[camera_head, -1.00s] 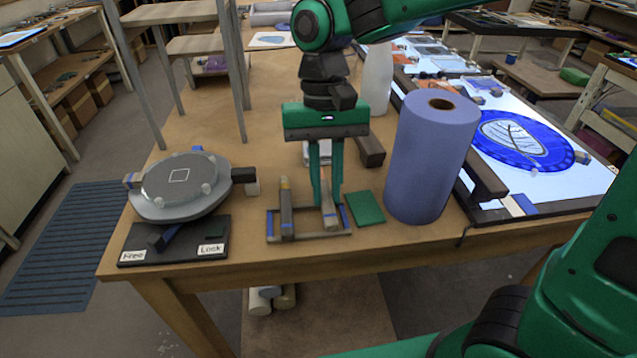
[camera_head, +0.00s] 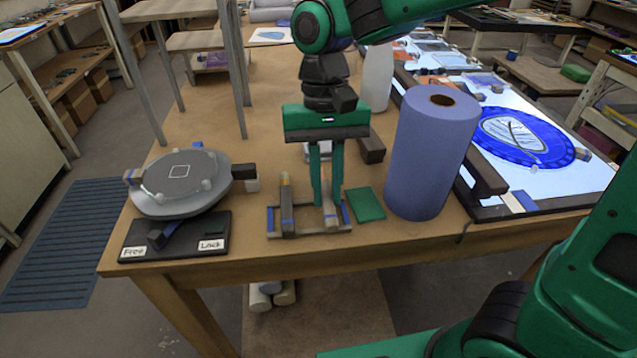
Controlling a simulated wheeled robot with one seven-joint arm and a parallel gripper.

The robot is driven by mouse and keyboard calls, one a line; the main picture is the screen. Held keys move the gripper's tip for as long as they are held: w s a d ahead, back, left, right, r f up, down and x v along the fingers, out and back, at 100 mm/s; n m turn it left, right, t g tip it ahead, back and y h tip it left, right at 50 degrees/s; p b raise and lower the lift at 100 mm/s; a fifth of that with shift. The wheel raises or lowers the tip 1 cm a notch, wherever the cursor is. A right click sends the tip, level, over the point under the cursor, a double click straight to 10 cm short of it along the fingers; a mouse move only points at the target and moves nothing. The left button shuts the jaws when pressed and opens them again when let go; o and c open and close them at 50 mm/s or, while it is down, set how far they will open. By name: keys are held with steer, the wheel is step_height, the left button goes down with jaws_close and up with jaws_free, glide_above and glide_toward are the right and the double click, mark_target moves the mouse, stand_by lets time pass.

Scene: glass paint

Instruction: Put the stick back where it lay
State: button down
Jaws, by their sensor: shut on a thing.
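The stick (camera_head: 329,215) is grey with a pale upper part and stands in the right part of a small grey rack (camera_head: 305,232) near the table's front edge. My gripper (camera_head: 327,197) points straight down over the rack, its green fingers shut around the stick's upper part. The stick's lower end is at the rack's front bar; I cannot tell whether it bears its weight there. The fingers hide part of the stick.
A second stick (camera_head: 286,210) with a yellowish tip stands at the rack's left. A green pad (camera_head: 366,204) and a tall blue roll (camera_head: 432,155) are close on the right. A turntable (camera_head: 180,180) stands left, above a black base labelled Free and Lock (camera_head: 174,250).

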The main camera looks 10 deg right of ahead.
steer(key=shift+f, duration=0.2)
stand_by(0.6)
steer(key=c, duration=1.6)
jaws_free()
steer(key=shift+v, duration=5.35)
